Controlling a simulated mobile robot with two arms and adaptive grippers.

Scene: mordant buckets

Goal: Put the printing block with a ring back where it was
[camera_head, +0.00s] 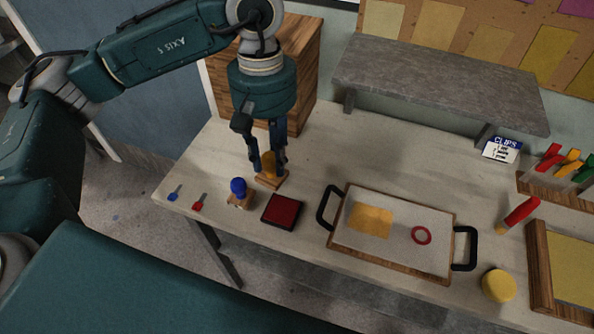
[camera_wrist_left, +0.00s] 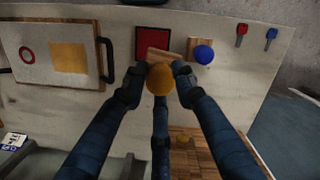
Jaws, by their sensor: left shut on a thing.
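My left gripper (camera_head: 269,168) points down and is shut on the orange knob of a wooden printing block (camera_head: 271,182). The block also shows in the left wrist view (camera_wrist_left: 157,54), with its orange knob (camera_wrist_left: 160,80) between the fingers. It is at or just above the table; I cannot tell if it touches. A second block with a blue knob (camera_head: 238,187) stands to its left. The undersides of both blocks are hidden, so no ring shows on either. My right gripper is not in view.
A dark red ink pad (camera_head: 282,211) lies just in front of the held block. A tray with black handles (camera_head: 392,268) holds a sheet (camera_head: 395,232) with an orange square and red ring. Small blue (camera_head: 175,192) and red (camera_head: 199,202) items lie left. A grey shelf (camera_head: 440,85) overhangs the back.

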